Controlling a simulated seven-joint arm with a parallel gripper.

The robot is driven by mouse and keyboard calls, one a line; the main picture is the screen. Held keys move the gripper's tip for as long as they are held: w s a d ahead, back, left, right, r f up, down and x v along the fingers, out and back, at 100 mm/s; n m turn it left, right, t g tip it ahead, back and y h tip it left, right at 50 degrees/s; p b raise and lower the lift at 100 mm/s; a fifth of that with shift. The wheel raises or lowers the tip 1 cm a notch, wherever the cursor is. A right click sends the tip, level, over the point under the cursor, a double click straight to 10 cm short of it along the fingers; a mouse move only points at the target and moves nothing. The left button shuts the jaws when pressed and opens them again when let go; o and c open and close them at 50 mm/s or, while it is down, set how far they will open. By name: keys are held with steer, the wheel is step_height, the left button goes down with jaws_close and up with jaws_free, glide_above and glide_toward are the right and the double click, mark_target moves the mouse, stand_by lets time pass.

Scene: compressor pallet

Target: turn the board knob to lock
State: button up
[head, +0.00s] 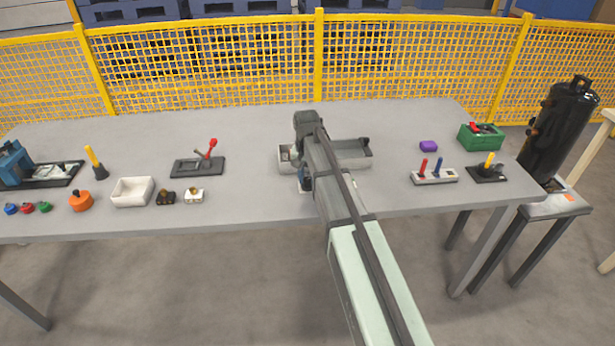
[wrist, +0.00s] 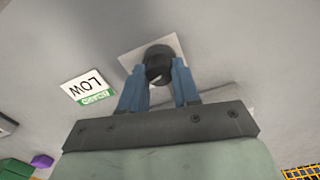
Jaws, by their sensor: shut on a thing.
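The black round knob (wrist: 156,61) sits on a pale square plate (wrist: 135,59) on a grey surface in the wrist view. A short white mark shows on its face. My gripper (wrist: 166,74) has its two blue fingers shut on the knob, one on each side. In the head view my gripper (head: 304,181) points down at the table's front middle, largely behind my arm, and the knob is hidden there. The green label's text is unclear.
A grey tray (head: 351,163) lies just behind my gripper. A black base with a red lever (head: 198,168) stands to the left, and a white box (head: 132,200) beyond it. A purple block (head: 428,146) and a green crate (head: 480,142) are at the right. The back left table is clear.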

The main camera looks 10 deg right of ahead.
mark_target(307, 179)
steer(key=shift+m, duration=1.3)
steer(key=o, duration=1.1)
steer(key=shift+c, duration=0.2)
step_height(307, 179, up, 14)
